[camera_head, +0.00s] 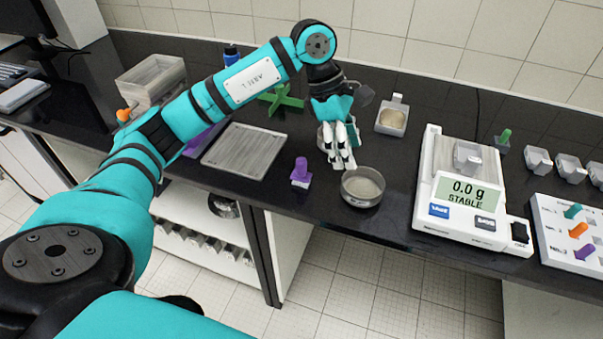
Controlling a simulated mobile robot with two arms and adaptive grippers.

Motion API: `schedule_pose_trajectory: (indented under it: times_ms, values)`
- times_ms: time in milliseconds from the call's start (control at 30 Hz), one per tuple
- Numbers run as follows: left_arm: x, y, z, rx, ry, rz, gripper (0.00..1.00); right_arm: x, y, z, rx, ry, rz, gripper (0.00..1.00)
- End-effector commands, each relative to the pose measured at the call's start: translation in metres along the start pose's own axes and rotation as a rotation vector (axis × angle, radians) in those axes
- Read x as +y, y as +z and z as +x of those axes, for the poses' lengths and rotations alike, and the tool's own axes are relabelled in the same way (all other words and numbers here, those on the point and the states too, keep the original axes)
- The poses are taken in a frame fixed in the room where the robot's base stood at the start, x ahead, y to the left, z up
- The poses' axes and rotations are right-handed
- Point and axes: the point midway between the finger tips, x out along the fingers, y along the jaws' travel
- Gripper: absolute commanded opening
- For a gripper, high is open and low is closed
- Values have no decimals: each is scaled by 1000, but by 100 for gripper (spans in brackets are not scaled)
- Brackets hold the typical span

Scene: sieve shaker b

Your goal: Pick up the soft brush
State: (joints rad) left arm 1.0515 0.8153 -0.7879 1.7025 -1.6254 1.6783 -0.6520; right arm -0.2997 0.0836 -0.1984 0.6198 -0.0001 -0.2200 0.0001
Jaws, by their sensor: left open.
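My left gripper (341,155) points down over the bench, just behind and left of a round metal sieve pan (362,188). Its pale fingers look close together, and a small grey-white thing partly shows behind them. I cannot clearly make out a soft brush. A small purple-handled piece (300,172) stands upright on the bench left of the gripper, apart from it. A small green-handled piece (504,138) stands at the right, behind the scale. I cannot tell whether either is the brush. My right gripper is not in view.
A scale (470,205) reading 0.0 g stands right of the pan. A grey scoop-like container (392,118) holds pale material. A grey tray (244,151) lies left. A white rack (570,235) holds coloured pegs. A green cross-shaped piece (282,100) lies behind my arm.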

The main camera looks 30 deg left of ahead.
Motion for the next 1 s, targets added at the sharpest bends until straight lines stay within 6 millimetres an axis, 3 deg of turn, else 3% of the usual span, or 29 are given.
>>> schedule_pose_trajectory:
  times_ms: [33, 100, 200, 300, 800, 1000]
  values:
    - [8, -26, -21, 114, 21, -9, 58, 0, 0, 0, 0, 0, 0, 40]
    - [13, -56, -44, 238, 29, -28, 58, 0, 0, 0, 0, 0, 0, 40]
    - [14, -81, -65, 348, 28, -54, 58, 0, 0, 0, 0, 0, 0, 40]
    - [13, -94, -70, 395, 24, -68, 58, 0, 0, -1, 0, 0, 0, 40]
    - [13, -131, 19, 399, 20, -68, 58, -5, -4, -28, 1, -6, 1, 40]
    - [15, -138, 37, 397, 23, -67, 58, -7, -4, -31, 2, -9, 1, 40]
